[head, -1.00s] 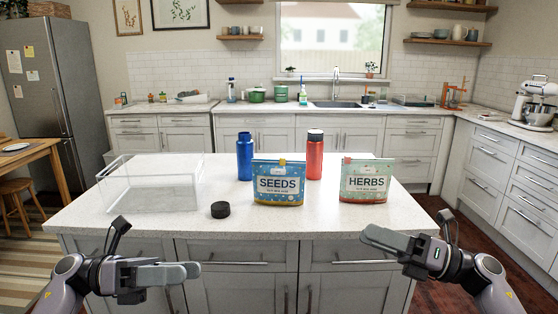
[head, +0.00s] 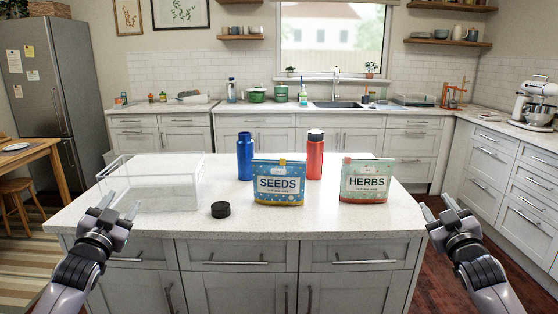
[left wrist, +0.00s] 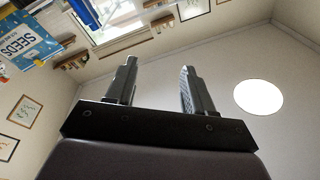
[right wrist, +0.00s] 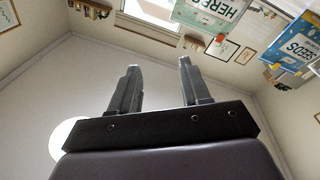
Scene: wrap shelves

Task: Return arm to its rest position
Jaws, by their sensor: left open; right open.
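My left gripper (head: 120,207) is open and empty, raised at the island's front left corner. In the left wrist view its two fingers (left wrist: 155,85) stand apart with nothing between them. My right gripper (head: 437,206) is open and empty beside the island's front right corner. In the right wrist view its fingers (right wrist: 158,88) are also apart with nothing between them. Both grippers point up and forward, clear of the objects on the island.
The white island top (head: 300,222) holds a clear bin (head: 150,196), a black lid (head: 220,209), a blue bottle (head: 244,158), a red bottle (head: 315,158), a SEEDS pouch (head: 279,184) and a HERBS pouch (head: 366,182). The island's front strip is clear.

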